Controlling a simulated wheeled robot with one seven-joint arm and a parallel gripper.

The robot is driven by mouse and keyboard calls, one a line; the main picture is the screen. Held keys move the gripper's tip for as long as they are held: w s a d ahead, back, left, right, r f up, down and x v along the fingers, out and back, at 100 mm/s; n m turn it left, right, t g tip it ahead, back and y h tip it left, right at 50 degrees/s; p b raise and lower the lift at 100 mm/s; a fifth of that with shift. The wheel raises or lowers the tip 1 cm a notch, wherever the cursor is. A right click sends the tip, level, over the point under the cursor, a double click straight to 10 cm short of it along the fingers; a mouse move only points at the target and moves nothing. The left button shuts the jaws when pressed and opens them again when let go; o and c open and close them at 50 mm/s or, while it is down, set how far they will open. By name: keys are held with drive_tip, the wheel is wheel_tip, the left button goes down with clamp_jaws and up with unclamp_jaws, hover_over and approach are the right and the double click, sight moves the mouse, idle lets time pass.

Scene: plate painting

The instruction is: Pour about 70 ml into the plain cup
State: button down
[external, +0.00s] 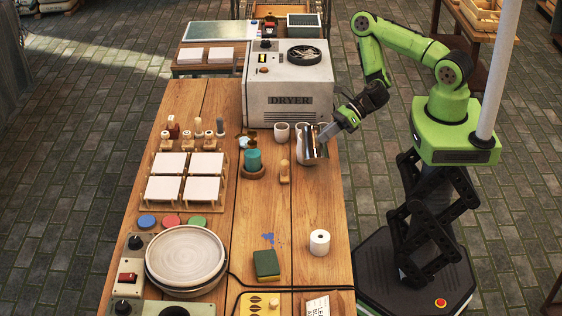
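A shiny metal jug (316,148) is at the table's right edge, in front of the dryer. My gripper (328,133) reaches down from the right to the jug's upper right side. Its fingers overlap the jug in this view, and I cannot tell whether they are closed on it. A small pale cup (281,132) stands to the left of the jug. A second pale cup (301,131) is beside it, partly hidden by the jug. I cannot tell which cup is the plain one, nor see the liquid level.
The dryer (290,88) stands close behind the cups. White tiles (184,179) lie further left. The wooden table (315,205) is clear in front of the jug.

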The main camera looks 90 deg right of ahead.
drive_tip(key=a+f+n+h, duration=0.1)
drive_tip(key=a+f+h, duration=0.1)
drive_tip(key=f, duration=0.1)
drive_tip(key=a+f+n+h+b, duration=0.1)
drive_tip(key=a+f+n+h, duration=0.1)
drive_tip(key=f, duration=0.2)
drive_tip(key=s+a+f+n+h, duration=0.1)
drive_tip(key=a+f+h, duration=0.1)
drive_tip(key=a+f, duration=0.1)
drive_tip(key=shift+a+f+n+t+b, duration=0.1)
drive_tip(key=shift+f+n+t+b, duration=0.25)
drive_tip(key=shift+f, duration=0.3)
drive_tip(key=shift+w+a+f+n+h, duration=0.1)
drive_tip(key=shift+a+f+n+h, duration=0.15)
drive_tip(key=shift+f+n+h, duration=0.3)
idle(0.6)
